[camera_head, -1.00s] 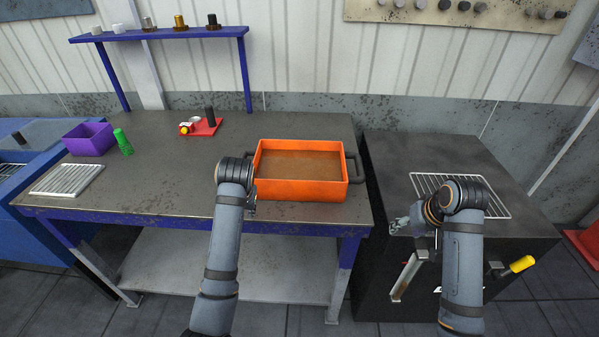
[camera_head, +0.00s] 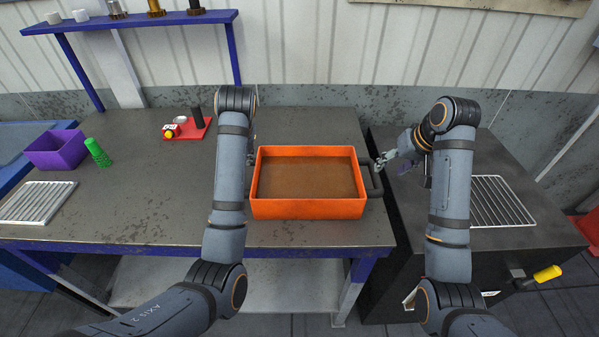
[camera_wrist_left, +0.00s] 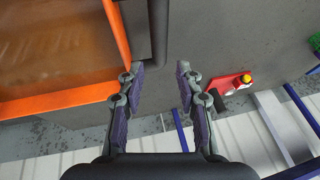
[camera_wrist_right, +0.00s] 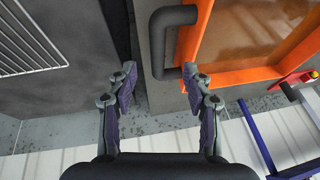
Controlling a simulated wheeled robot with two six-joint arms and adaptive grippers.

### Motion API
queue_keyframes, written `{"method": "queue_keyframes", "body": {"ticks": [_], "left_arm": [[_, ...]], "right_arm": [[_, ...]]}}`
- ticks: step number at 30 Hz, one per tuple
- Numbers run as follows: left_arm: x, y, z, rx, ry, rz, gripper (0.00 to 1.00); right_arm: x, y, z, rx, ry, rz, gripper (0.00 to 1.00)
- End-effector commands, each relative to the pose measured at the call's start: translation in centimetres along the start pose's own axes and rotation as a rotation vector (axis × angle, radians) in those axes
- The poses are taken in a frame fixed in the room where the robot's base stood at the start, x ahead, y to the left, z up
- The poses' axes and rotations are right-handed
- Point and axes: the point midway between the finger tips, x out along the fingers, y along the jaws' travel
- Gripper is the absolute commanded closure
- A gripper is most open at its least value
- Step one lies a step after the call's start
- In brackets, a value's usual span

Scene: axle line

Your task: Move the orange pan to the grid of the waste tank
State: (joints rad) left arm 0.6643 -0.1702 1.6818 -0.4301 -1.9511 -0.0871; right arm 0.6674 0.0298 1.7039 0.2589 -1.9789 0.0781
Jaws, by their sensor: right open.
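The orange pan (camera_head: 308,208), holding brown liquid, sits on the workbench near its right end. Its dark right handle (camera_head: 376,180) also shows in the right wrist view (camera_wrist_right: 157,45). My right gripper (camera_head: 382,164) is open at that handle, which lies ahead between its fingers in the right wrist view (camera_wrist_right: 160,82). My left gripper (camera_wrist_left: 160,78) is open and empty beside the pan's left handle (camera_wrist_left: 159,35); in the head view my arm mostly hides it. The wire grid (camera_head: 500,203) lies on the dark waste tank (camera_head: 548,232), right of the bench, partly behind my right arm.
A narrow gap separates bench and tank. A blue shelf (camera_head: 130,22) stands behind.

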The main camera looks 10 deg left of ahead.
Motion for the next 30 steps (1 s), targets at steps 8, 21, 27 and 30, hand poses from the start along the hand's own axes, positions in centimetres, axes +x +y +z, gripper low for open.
{"method": "queue_keyframes", "body": {"ticks": [8, 21, 27, 30], "left_arm": [[0.2, 0.0, 0.0, 0.000, -0.001, 0.000, 0.65], [7.0, -0.1, 0.1, 0.001, -0.004, -0.002, 0.65], [9.6, 0.0, 0.0, 0.000, -0.001, -0.001, 0.65], [10.2, 0.0, 0.0, 0.000, 0.000, 0.000, 0.65]], "right_arm": [[0.2, 0.0, 0.0, 0.000, 0.000, 0.000, 0.50], [7.0, 0.0, 0.1, 0.001, -0.004, -0.001, 0.50], [9.6, 0.0, 0.0, 0.000, -0.001, 0.000, 0.50], [10.2, 0.0, 0.0, 0.000, 0.000, 0.000, 0.50]]}}
